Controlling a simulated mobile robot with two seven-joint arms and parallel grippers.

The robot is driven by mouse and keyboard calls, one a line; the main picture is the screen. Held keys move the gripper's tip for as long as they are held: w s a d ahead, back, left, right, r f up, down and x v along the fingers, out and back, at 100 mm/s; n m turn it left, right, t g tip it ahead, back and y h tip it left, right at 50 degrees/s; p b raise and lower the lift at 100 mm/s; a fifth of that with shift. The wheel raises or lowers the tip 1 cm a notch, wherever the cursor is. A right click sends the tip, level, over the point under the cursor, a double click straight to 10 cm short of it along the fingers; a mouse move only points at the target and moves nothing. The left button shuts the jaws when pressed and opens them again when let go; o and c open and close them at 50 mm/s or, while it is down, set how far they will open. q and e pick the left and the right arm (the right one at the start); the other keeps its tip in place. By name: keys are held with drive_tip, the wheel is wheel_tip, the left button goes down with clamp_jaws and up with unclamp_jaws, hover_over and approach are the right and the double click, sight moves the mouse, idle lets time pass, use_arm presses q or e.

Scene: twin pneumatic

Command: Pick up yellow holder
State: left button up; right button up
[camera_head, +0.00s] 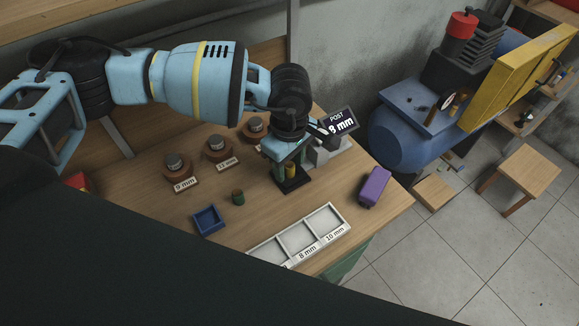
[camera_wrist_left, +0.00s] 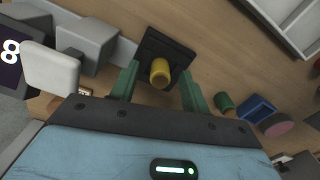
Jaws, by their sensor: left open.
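The yellow holder (camera_wrist_left: 160,72) is a small cylinder standing on a black square base (camera_wrist_left: 170,43) in the left wrist view. In the head view the yellow holder (camera_head: 291,171) shows partly below my left gripper (camera_head: 287,165), above the black base (camera_head: 296,185). My left gripper is open. In the left wrist view its two green fingers (camera_wrist_left: 157,90) stand to either side of the holder, with gaps between them and it. Whether the fingertips are level with the holder is hard to tell. My right gripper is not in view.
A "POST 8 mm" sign (camera_head: 339,122) and grey block (camera_head: 325,152) stand right of the gripper. A purple block (camera_head: 374,187), white labelled tray (camera_head: 337,212), blue tray (camera_head: 208,221), green cylinder (camera_head: 238,197) and several brown round stands (camera_head: 178,169) share the table.

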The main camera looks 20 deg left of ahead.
sight(290, 163)
use_arm(q)
drive_tip(key=shift+c, duration=0.5)
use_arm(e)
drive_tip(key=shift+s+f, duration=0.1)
use_arm(q)
clamp_jaws()
drive_tip(key=shift+r, duration=0.65)
wheel_tip(290, 163, up, 2)
drive_tip(key=shift+r, duration=0.15)
drive_tip(key=s+d, duration=0.3)
drive_tip(key=d, duration=0.1)
drive_tip(key=s+d+b, duration=0.1)
drive_tip(key=s+d, duration=0.2)
drive_tip(key=s+d+r+b, duration=0.1)
drive_tip(key=s+d, duration=0.2)
drive_tip(key=d, duration=0.1)
drive_tip(key=shift+d, duration=0.3)
drive_tip(key=shift+s+d+r, duration=0.15)
drive_tip(key=shift+s+d, duration=0.25)
drive_tip(key=shift+d, duration=0.15)
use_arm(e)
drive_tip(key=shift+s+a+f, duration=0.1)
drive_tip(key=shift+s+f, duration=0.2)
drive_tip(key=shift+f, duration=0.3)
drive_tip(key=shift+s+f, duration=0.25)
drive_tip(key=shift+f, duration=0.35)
